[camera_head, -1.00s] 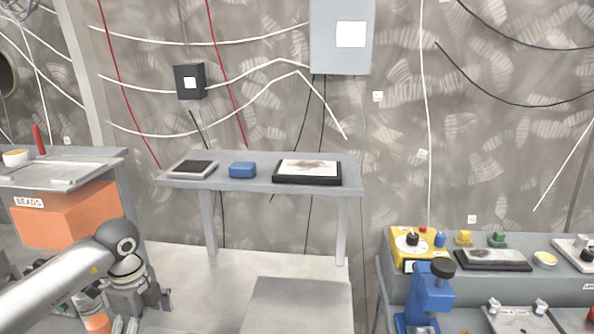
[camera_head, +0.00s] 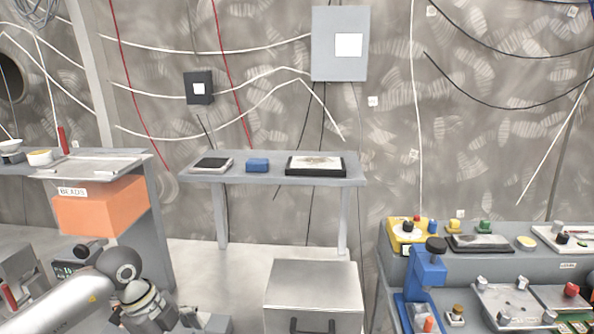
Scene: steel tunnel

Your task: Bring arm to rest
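My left arm (camera_head: 92,298) comes in from the lower left, with its round grey joint and wrist at the bottom edge. My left gripper (camera_head: 160,315) is only partly in view low in the picture, and its fingertips are cut off or hidden. I cannot tell whether it is open or shut, and no held object is visible. My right arm and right gripper are out of the picture.
A grey wall table (camera_head: 345,181) holds a blue block (camera_head: 257,165) and two flat trays. An orange bin (camera_head: 100,207) marked BEADS is at left. A grey drawer cabinet (camera_head: 313,283) stands low centre. A blue press (camera_head: 427,270) stands at the right bench.

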